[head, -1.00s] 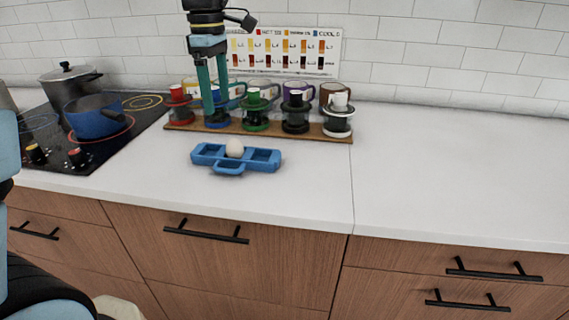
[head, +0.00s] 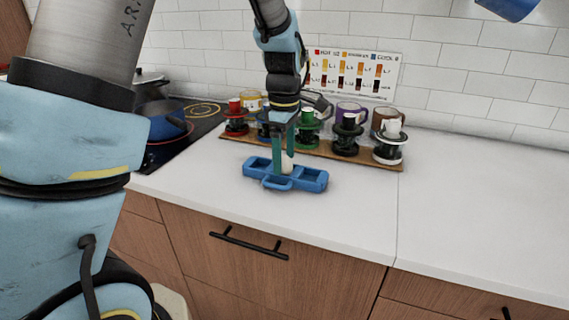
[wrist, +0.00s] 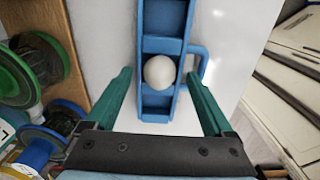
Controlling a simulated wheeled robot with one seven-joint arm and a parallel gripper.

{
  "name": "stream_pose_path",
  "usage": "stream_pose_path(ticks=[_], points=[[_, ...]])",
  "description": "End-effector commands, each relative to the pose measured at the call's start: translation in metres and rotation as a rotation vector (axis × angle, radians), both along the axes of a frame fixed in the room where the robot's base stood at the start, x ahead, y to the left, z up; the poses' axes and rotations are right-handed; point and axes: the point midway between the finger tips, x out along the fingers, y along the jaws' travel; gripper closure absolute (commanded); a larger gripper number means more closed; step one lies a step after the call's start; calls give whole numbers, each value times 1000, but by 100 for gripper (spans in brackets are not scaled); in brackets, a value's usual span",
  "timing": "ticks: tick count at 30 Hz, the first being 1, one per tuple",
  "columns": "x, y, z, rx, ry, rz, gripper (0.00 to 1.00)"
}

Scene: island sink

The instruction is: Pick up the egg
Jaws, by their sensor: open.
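The white egg (head: 287,163) sits in the middle compartment of a blue tray (head: 312,181) on the white counter. In the wrist view the egg (wrist: 159,72) lies between my two green fingers, a little beyond their tips' line of sight, with a gap on each side. My gripper (head: 284,163) is open and empty, pointing down over the tray. One finger partly covers the egg in the head view. The tray (wrist: 165,12) has a loop handle on one side.
A wooden board (head: 340,158) with several mugs and coloured stands is behind the tray. A stove with a blue pot (head: 163,120) is at the left. The counter (head: 470,190) at the right is clear.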

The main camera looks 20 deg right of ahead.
Motion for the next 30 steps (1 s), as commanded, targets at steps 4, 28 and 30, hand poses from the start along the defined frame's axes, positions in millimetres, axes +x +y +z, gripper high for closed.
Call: stream_pose_path(ticks=[4,28,30], points=[[0,0,-2,-1,-1,0,13],[0,0,0,-1,-1,0,67],[1,-1,4,-4,-2,0,67]])
